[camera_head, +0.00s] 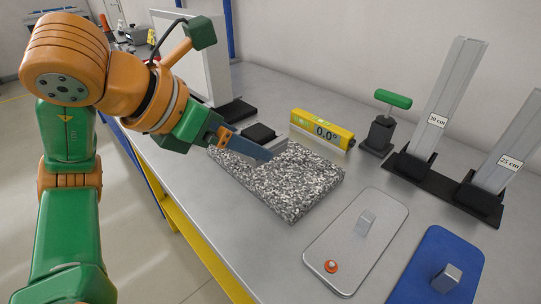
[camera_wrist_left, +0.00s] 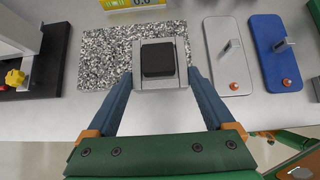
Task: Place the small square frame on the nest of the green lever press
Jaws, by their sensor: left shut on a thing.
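My left gripper (camera_head: 262,150) is shut on a small grey square piece (camera_wrist_left: 158,83) with a raised-looking dark square middle, which I take to be the small square frame. In the left wrist view it sits between the two blue fingers (camera_wrist_left: 160,90), over or on the speckled slab; I cannot tell whether it touches it. In the head view the near finger partly hides it. A dark block with a green T-handle (camera_head: 393,99) stands at the back right; I cannot tell whether it is the green lever press. No nest is clearly visible. My right gripper is not in view.
The speckled slab (camera_head: 300,190) lies under my left gripper. Behind it lies a yellow level (camera_head: 322,130). A white plate (camera_head: 340,255) and a blue plate (camera_head: 425,275) lie at right. Tall grey bars (camera_head: 448,85) stand behind them. A white panel (camera_head: 190,60) stands behind my arm.

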